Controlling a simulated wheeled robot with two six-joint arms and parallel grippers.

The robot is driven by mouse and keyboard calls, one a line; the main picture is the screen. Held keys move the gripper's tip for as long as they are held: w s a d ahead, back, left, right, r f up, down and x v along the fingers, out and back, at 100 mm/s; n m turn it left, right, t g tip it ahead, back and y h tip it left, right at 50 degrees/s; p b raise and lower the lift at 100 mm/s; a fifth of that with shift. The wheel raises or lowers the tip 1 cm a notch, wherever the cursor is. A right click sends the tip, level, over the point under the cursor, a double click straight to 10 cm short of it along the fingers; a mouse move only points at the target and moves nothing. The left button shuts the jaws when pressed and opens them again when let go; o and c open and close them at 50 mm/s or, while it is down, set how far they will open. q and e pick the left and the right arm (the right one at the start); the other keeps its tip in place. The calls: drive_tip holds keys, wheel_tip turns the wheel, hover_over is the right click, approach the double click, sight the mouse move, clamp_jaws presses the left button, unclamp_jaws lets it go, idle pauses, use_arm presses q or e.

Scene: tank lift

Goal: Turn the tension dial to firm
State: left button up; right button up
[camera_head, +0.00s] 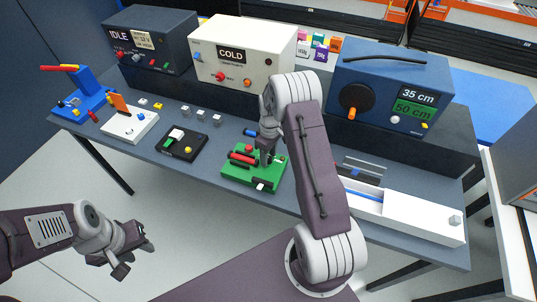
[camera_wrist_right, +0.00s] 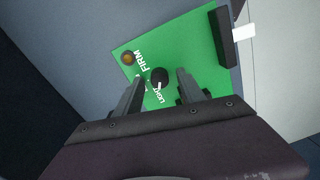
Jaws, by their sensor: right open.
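The green board (camera_head: 236,178) lies on the table, and my right gripper (camera_head: 266,153) points down over it, hiding part of it. In the right wrist view the tension dial (camera_wrist_right: 159,76) is a small black knob on the green board (camera_wrist_right: 190,50). Its white mark is on its lower side, facing the LIGHT label; the FIRM label (camera_wrist_right: 141,62) is at its upper left. My right gripper (camera_wrist_right: 160,84) is open, one finger on each side of the dial; contact cannot be made out. My left gripper (camera_head: 128,258) hangs at the lower left, clear of the table.
A red-handled part (camera_head: 242,158) is on the board. A black device (camera_head: 182,144) lies left of it and a white long tray (camera_head: 425,222) right. The COLD box (camera_head: 245,50), IDLE box (camera_head: 150,40) and blue dial box (camera_head: 385,85) stand behind.

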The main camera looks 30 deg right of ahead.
drive_tip(key=shift+w+f, duration=0.1)
clamp_jaws()
